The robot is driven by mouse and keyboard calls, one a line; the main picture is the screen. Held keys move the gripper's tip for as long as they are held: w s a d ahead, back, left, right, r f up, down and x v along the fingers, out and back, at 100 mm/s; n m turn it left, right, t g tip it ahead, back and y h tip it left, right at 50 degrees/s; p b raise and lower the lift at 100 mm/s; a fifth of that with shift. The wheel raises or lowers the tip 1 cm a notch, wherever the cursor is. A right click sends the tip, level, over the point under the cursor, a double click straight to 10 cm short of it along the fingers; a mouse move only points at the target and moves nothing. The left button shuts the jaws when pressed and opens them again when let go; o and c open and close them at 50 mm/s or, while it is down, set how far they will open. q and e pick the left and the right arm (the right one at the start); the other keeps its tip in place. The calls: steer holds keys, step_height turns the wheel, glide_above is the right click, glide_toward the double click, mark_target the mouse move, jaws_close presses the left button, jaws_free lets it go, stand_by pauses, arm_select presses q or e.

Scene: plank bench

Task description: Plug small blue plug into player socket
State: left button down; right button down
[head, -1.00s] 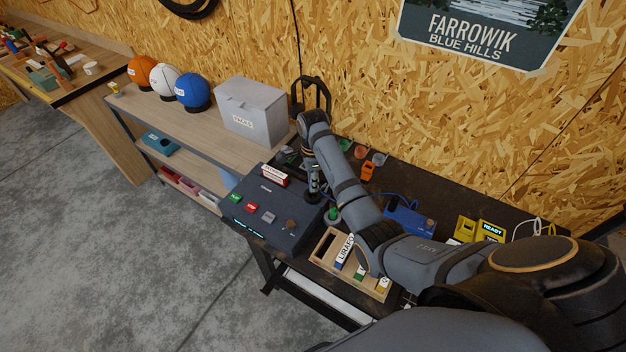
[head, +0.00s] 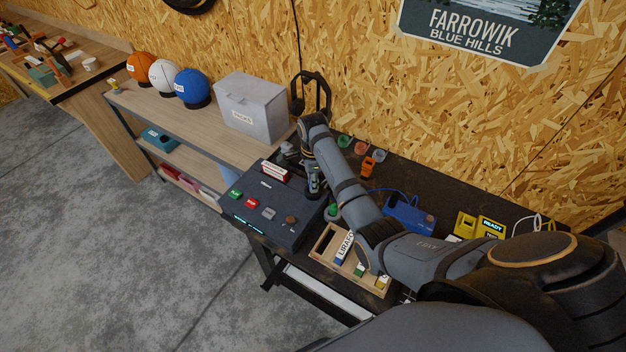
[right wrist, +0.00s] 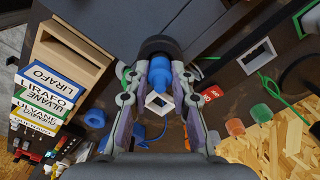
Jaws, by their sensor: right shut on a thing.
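The player looks to be the dark blue-grey box (head: 262,229) with coloured buttons, on the dark bench. My right gripper (head: 314,188) is over its far right part. In the right wrist view, my right gripper (right wrist: 157,84) is shut on a small blue plug (right wrist: 160,74), between its fingertips. A dark round part (right wrist: 160,47) lies just beyond the plug; I cannot tell whether they touch. A white-framed square (right wrist: 157,101) shows below the plug, between the fingers. Which opening is the player socket is unclear. My left gripper is not in view.
A wooden cassette tray (head: 323,243) stands beside the player, partly behind my arm. A blue box (head: 408,220) with a blue cable and a yellow device (head: 466,226) stand to the right. Small coloured cups (head: 360,147) lie near the wall. A shelf holds a grey box (head: 246,108).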

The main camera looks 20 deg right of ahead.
steer(key=shift+f, duration=0.25)
steer(key=c, duration=1.1)
jaws_free()
steer(key=shift+o, duration=0.2)
steer(key=shift+r, duration=0.1)
step_height(320, 180, up, 7)
steer(key=shift+r, duration=0.2)
